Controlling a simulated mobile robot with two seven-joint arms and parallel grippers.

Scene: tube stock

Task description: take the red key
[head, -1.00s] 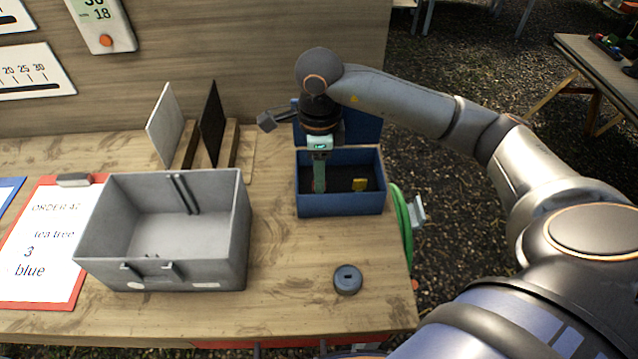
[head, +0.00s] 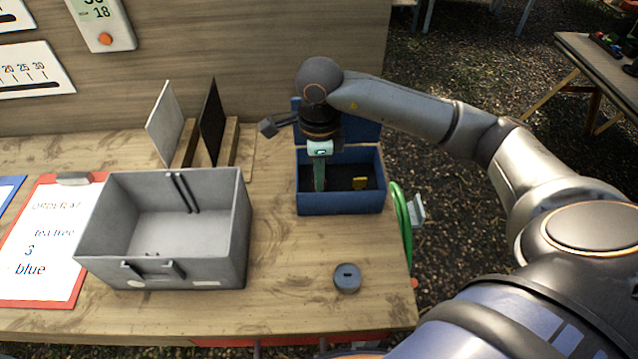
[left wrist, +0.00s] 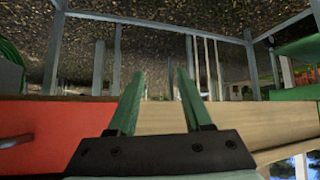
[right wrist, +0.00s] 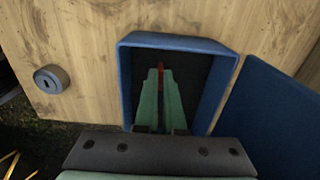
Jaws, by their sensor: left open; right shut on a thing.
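The red key (right wrist: 160,72) shows as a thin red sliver between the fingertips of my right gripper (right wrist: 160,85) in the right wrist view. That gripper is shut on it, with the fingers down inside the blue box (head: 340,203). The rest of the key is hidden by the fingers. In the head view the right gripper (head: 319,182) reaches down into the left part of the box, and the key cannot be made out there. My left gripper (left wrist: 157,85) is open and empty in the left wrist view, in front of the table edge.
A yellow piece (head: 360,183) lies in the blue box, whose lid stands open behind. A grey bin (head: 205,270) stands to the left. A round dark cap with a slot (head: 347,277) lies in front. A green hose loop (head: 403,225) hangs at the table's right edge.

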